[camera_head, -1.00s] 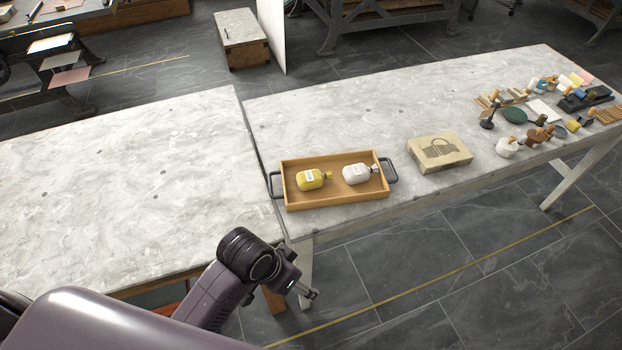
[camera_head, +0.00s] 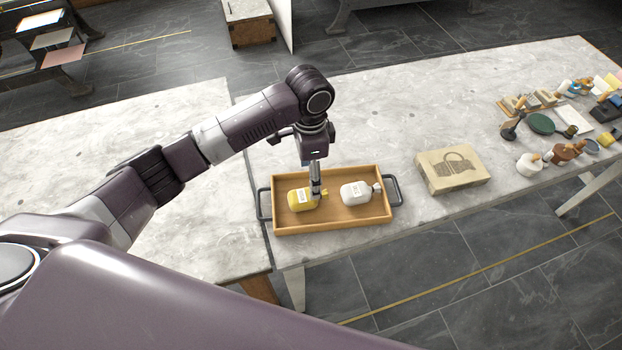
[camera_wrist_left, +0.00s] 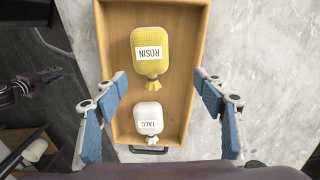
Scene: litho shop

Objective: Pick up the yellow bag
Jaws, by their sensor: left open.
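The yellow bag (camera_head: 301,199), with a white label, lies in the left part of a wooden tray (camera_head: 345,229) on the stone-topped table. In the left wrist view the yellow bag (camera_wrist_left: 149,44) reads ROSIN and lies beyond the fingertips. A white bag (camera_head: 355,193) lies beside it to the right; its label seems to read TALC in the wrist view (camera_wrist_left: 148,119). My left gripper (camera_head: 316,193) points down over the tray, at the yellow bag's right end. In the wrist view its blue-padded fingers (camera_wrist_left: 160,92) are spread wide, with nothing held. My right gripper is not in view.
Several tools, a green dish (camera_head: 541,123) and small bags crowd the table's right end. Black handles (camera_head: 395,190) stick out at the tray's ends. The table behind the tray is clear.

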